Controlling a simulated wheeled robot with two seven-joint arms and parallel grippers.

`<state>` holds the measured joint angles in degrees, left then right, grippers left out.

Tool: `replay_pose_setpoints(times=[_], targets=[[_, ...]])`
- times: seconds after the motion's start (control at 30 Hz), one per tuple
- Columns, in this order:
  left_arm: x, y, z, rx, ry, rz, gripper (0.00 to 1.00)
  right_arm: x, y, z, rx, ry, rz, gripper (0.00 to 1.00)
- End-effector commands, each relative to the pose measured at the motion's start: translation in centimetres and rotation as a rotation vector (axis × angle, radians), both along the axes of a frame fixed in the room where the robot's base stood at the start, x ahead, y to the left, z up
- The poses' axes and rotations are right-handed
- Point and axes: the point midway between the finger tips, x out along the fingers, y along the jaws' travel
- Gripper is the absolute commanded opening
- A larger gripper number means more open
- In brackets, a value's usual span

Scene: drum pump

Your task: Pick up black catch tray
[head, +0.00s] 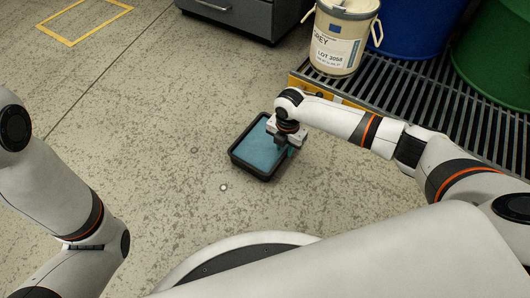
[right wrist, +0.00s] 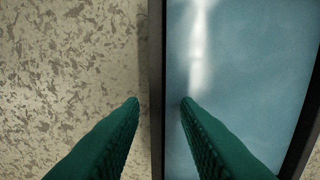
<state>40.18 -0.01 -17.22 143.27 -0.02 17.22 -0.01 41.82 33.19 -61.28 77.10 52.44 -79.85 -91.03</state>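The black catch tray (head: 249,169) sits on the floor in the middle of the head view. It is a shallow dark-rimmed tray with a flat blue surface inside. My right gripper (head: 288,148) is at its right side in the head view. In the right wrist view the green fingers of my right gripper (right wrist: 160,102) are apart, one on each side of the tray's dark wall (right wrist: 156,70). One finger is over the floor and the other over the blue inside. I cannot tell whether either touches the wall. My left gripper is outside the view.
A dark slatted grate platform (head: 405,95) stands to the right, bearing a cream pail (head: 340,40), a blue drum (head: 420,25) and a green drum (head: 500,55). A grey cabinet (head: 235,15) is at the back. The floor left of the tray is clear, with a yellow outline (head: 72,42) farther back.

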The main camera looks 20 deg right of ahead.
Motion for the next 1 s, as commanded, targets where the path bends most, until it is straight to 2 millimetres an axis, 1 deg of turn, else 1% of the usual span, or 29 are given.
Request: replay_pose_setpoints(times=[0.03,0.1,0.37,0.4,0.57,0.6,1.0], targets=[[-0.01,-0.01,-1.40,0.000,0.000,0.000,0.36,-0.03,0.01,-1.47,-0.001,0.001,0.000,0.29],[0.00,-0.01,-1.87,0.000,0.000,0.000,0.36,-0.03,0.02,-1.97,0.000,0.000,0.000,0.29],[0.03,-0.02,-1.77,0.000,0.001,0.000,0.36,-0.03,0.01,-1.91,0.000,0.000,0.000,0.29],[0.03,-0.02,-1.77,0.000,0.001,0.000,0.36,-0.04,0.01,-1.91,0.000,0.000,0.000,0.27],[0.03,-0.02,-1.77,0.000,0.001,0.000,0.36,-0.04,0.01,-1.92,-0.001,0.001,0.000,0.01],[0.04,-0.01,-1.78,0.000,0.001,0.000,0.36,-0.04,0.01,-1.92,-0.001,0.001,0.000,0.00],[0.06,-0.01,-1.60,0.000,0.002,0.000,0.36,0.00,0.02,-1.69,0.001,-0.001,0.000,0.00]])
